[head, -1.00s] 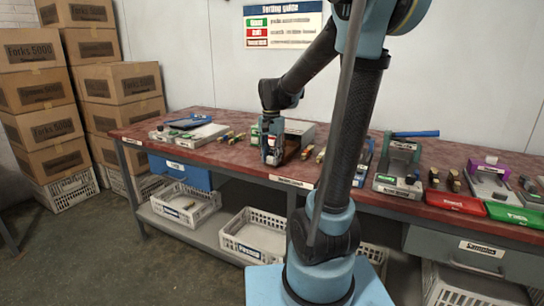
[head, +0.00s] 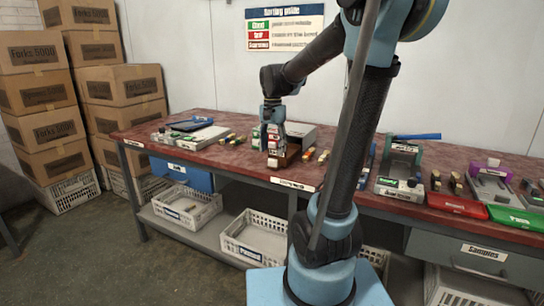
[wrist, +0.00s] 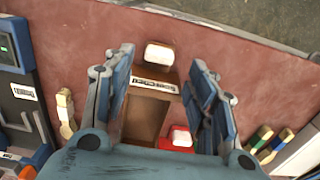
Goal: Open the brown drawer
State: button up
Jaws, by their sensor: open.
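The brown drawer (wrist: 155,86) belongs to a small brown unit on the red worktop. In the wrist view its front carries a white label and a pale knob (wrist: 158,55). The unit's open brown top shows between my fingers, with a red piece with a white top (wrist: 179,138) beside it. In the head view the brown unit (head: 291,156) is partly hidden behind my gripper (head: 273,157). My gripper, also in the wrist view (wrist: 165,62), is open and empty. Its fingers lie to either side of the drawer front in that view; contact cannot be told.
The red worktop (head: 230,160) holds several small coloured blocks and a grey device (wrist: 22,100) near the unit. A green-and-grey press (head: 400,170) stands to the right. Bare worktop shows in front of the drawer.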

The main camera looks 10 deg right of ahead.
notch_tip(320, 180, up, 7)
dwell(0.4)
jog(key=s+d+f+n+t, duration=0.1)
jog(key=s+d+f+n, duration=0.2)
jog(key=s+f, duration=0.7)
jog(key=s+d+f+n+t, duration=0.1)
jog(key=s+d+f+n, duration=0.3)
jog(key=s+f, duration=0.6)
jog(key=shift+s+d+f, duration=0.3)
jog(key=shift+s+d, duration=0.4)
jog(key=shift+s, duration=0.45)
